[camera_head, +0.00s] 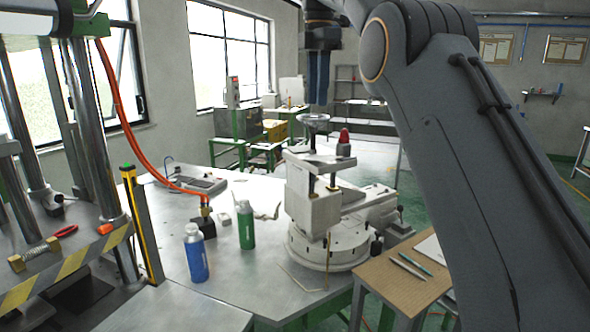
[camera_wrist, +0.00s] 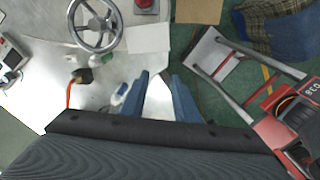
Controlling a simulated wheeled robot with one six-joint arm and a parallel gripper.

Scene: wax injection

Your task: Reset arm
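My gripper (camera_head: 318,102) hangs pointing down from my raised arm in the head view, above and behind the handwheel of the wax press. In the wrist view its two blue fingers (camera_wrist: 159,78) stand apart with nothing between them, so it is open and empty. The wax press (camera_head: 312,210) stands on the metal table with its handwheel (camera_head: 314,121) on top; the handwheel also shows in the wrist view (camera_wrist: 96,27). A red knob (camera_head: 344,137) sits beside it.
A blue bottle (camera_head: 195,252) and a green bottle (camera_head: 246,225) stand upright on the metal table (camera_head: 262,272). A wooden board (camera_head: 402,283) with pens is at right. A large machine with an orange hose (camera_head: 121,100) stands at left. Red equipment (camera_wrist: 285,118) is at right in the wrist view.

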